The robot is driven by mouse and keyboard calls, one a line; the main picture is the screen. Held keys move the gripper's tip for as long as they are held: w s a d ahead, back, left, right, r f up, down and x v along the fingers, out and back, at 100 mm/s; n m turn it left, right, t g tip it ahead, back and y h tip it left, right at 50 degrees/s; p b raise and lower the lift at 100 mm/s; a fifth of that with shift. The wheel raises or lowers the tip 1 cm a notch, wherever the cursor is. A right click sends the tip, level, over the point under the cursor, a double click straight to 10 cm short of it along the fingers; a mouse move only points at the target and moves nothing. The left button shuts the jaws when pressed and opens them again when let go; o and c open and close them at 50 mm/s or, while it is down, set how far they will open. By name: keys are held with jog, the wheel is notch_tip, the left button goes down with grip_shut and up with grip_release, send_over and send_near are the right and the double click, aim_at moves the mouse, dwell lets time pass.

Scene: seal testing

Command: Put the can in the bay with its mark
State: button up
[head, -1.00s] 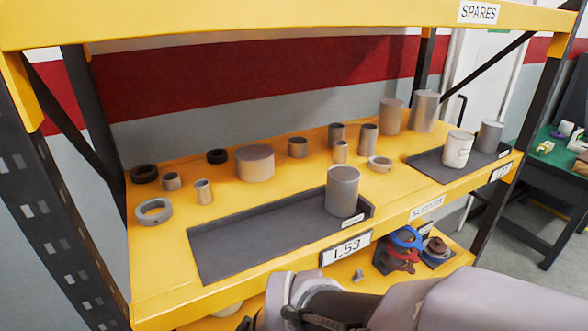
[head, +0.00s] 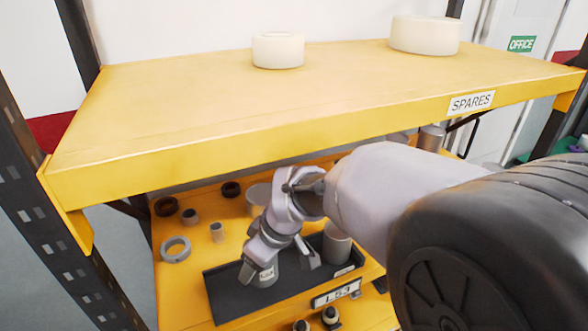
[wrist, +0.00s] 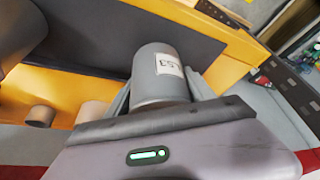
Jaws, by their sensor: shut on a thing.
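My gripper (head: 278,266) is shut on a grey can (head: 266,275) that carries a white label. In the wrist view, the can (wrist: 155,80) sits between the fingers and its label reads L53. The gripper holds it over the left part of a dark grey bay (head: 228,300) on the yellow shelf. The can looks near the bay floor; I cannot tell whether it touches. The bay's front plate (head: 336,292) reads L53, partly hard to read here. Another grey can (head: 337,243) stands at the bay's right end, right of my gripper.
The upper yellow shelf (head: 300,115) hangs close above my arm and holds two cream cylinders (head: 278,50). Rings (head: 175,249) and small sleeves (head: 217,232) stand behind and left of the bay. A wide grey cylinder (head: 258,196) is behind my gripper.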

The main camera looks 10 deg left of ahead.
jog(key=shift+w+a, duration=0.2)
jog(key=shift+w, duration=0.25)
notch_tip(320, 180, down, 3)
jog(key=shift+r, duration=0.1)
jog(key=shift+w+f, duration=0.1)
jog(key=shift+f, duration=0.3)
jog(key=shift+f, duration=0.15)
jog(key=o, duration=1.7)
